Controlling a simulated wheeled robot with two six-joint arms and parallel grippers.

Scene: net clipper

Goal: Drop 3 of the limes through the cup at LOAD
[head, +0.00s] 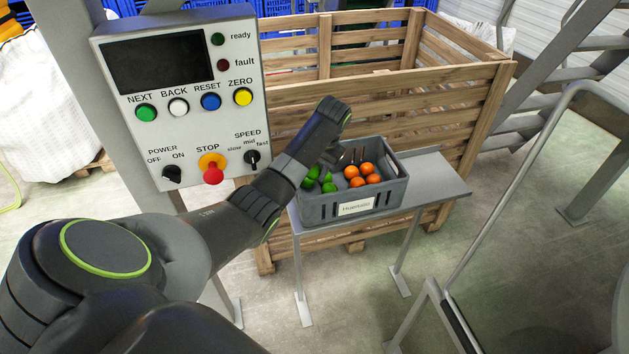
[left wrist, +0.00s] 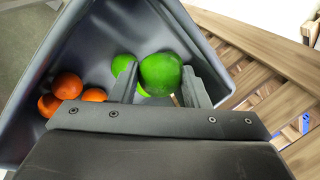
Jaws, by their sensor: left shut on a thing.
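A grey crate (head: 389,198) holds green limes (head: 328,187) on its left side and several oranges (head: 367,168) on its right; it also shows in the left wrist view (left wrist: 100,40). My left gripper (head: 343,157) reaches into the crate from above. In the left wrist view its fingers (left wrist: 161,84) are shut on a bright green lime (left wrist: 160,74). Other limes (left wrist: 122,64) lie close behind and beside the held one, partly hidden by the finger. The oranges (left wrist: 68,86) lie to the left. The cup at LOAD and my right gripper are not in view.
The crate stands on a narrow grey table (head: 437,174). A large slatted wooden bin (head: 410,85) stands right behind it. A control panel (head: 185,130) with buttons and a dark screen is at the left. A metal rail (head: 500,200) runs at the right.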

